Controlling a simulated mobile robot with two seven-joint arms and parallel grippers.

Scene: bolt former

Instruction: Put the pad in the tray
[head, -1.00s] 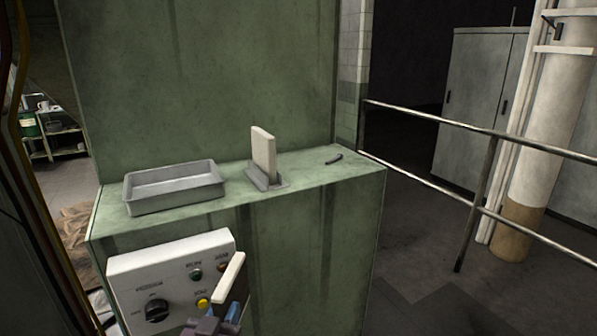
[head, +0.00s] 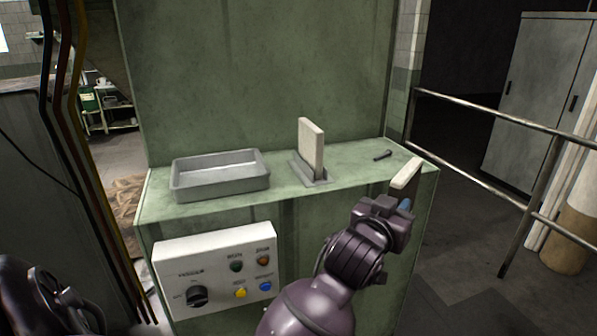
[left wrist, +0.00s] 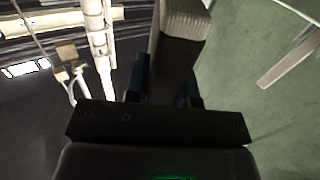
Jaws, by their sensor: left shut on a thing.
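My left gripper (head: 404,204) is shut on a cream, flat pad (head: 406,174), which sticks up past the blue fingers near the right end of the green ledge. The held pad also shows in the left wrist view (left wrist: 178,50), between the fingers. A similar cream pad (head: 311,146) stands upright in a grey holder (head: 318,181) on the ledge, left of my gripper. The shallow grey tray (head: 221,191) sits on the ledge further left and looks empty. My right gripper is not in view.
The green machine ledge (head: 345,172) carries a small dark rod (head: 382,155) right of the holder. A control panel (head: 214,272) with a knob and several buttons is on the front below the tray. A metal railing (head: 500,123) runs at the right.

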